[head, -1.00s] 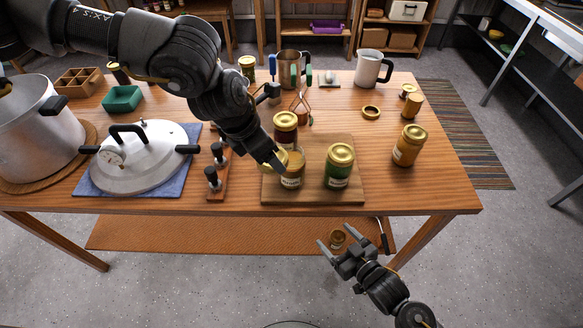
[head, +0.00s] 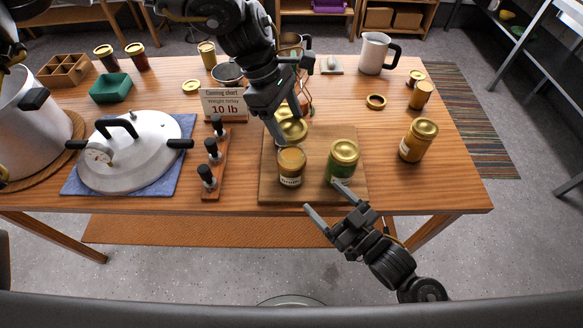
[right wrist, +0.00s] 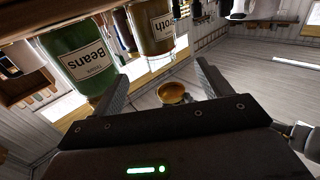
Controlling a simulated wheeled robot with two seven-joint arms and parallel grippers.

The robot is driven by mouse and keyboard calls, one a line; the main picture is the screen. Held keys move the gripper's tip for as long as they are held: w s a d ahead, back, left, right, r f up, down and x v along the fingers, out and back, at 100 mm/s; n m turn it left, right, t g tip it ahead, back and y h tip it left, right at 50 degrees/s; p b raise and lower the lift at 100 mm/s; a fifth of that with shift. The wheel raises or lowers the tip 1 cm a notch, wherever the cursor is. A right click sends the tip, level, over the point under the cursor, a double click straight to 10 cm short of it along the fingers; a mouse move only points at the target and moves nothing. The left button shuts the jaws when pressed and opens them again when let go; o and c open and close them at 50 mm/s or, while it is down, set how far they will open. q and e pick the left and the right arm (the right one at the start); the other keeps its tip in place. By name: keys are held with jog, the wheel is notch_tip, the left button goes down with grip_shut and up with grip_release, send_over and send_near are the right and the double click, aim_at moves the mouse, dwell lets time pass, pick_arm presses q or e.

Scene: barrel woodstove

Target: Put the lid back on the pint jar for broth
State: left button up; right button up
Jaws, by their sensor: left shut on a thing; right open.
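The broth jar (head: 291,168) stands upright and open on the wooden board (head: 272,190), its tan contents showing at the mouth. My left gripper (head: 281,127) is shut on a gold lid (head: 293,130), held tilted just behind and above the broth jar, apart from it. The broth jar also shows in the right wrist view (right wrist: 153,27), upside down and cut off. My right gripper (head: 324,197) is open and empty at the table's front edge, close to the green beans jar; its fingers show in the right wrist view (right wrist: 162,72).
The lidded beans jar (head: 342,161) stands right of the broth jar. Another gold-lidded jar (head: 418,140) is further right. A rack with black knobs (head: 212,165) and the canner lid (head: 130,155) lie left. A sign (head: 224,104) stands behind. The table's right front is clear.

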aim_at(301, 173)
pick_arm(q)
jog(key=shift+w+f, duration=0.5)
jog(key=shift+w, duration=0.35)
pick_arm(e)
jog(key=x, duration=0.5)
jog(key=shift+w+d+f, duration=0.3)
jog(key=shift+w+f, duration=0.05)
jog(key=shift+w, duration=0.1)
pick_arm(q)
jog(key=shift+s+r, duration=0.1)
jog(key=shift+s, duration=0.15)
pick_arm(e)
jog(key=x, duration=0.6)
jog(key=shift+a, duration=0.2)
jog(key=shift+w+a, duration=0.35)
jog(key=shift+a, duration=0.05)
pick_arm(q)
jog(key=shift+s+r, duration=0.1)
pick_arm(e)
jog(key=c, duration=1)
pick_arm(q)
jog(key=shift+d+f, duration=0.1)
jog(key=shift+f, duration=2.35)
